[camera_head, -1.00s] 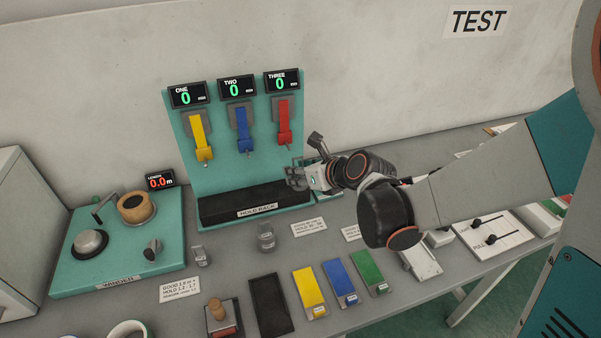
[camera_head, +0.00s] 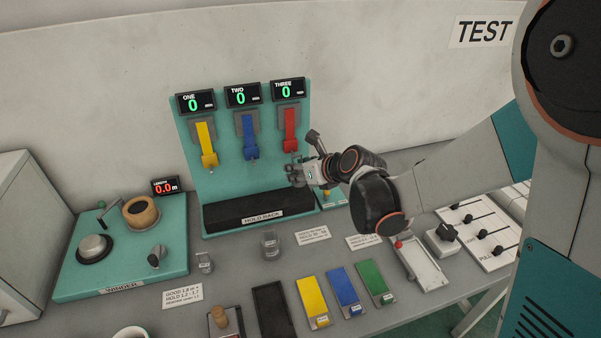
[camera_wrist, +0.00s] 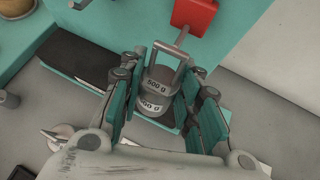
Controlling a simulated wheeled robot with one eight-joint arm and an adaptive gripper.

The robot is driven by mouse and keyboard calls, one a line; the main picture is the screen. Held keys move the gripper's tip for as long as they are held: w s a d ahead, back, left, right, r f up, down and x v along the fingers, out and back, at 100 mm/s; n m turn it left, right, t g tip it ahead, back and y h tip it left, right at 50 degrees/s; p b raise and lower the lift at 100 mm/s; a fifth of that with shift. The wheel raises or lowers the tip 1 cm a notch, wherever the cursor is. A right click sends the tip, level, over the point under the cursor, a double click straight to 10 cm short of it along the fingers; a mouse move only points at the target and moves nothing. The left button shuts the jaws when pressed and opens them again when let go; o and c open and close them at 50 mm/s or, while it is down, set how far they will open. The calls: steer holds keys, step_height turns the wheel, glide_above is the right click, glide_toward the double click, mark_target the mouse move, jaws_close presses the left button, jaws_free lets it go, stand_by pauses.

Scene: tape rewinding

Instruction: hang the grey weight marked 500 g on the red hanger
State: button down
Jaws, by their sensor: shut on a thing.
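The grey weight marked 500 g (camera_wrist: 157,88) is upright between the fingers of my gripper (camera_wrist: 155,100) in the wrist view, with its handle loop uppermost. My gripper is shut on it. The red hanger (camera_head: 290,143) is the rightmost of three on the teal board; its red block and thin hook also show in the wrist view (camera_wrist: 194,15). The hook overlaps the top of the weight's handle in that view; I cannot tell whether they touch. In the head view my gripper (camera_head: 297,175) is just below the red hanger and mostly hides the weight.
Yellow (camera_head: 205,145) and blue (camera_head: 250,138) hangers are to the left. All three displays read 0. A black hold rack (camera_head: 240,208) lies below. Two other small weights (camera_head: 270,245) (camera_head: 204,262) stand on the bench. A winder (camera_head: 120,245) is at left.

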steer(key=shift+w+a+f, duration=0.1)
steer(key=shift+w+a, duration=0.05)
steer(key=shift+w, duration=0.4)
steer(key=shift+w+a, duration=0.15)
steer(key=shift+w, duration=0.35)
steer(key=shift+w+a+f+b, duration=0.2)
steer(key=shift+w+f+b, duration=0.25)
steer(key=shift+w+b, duration=0.15)
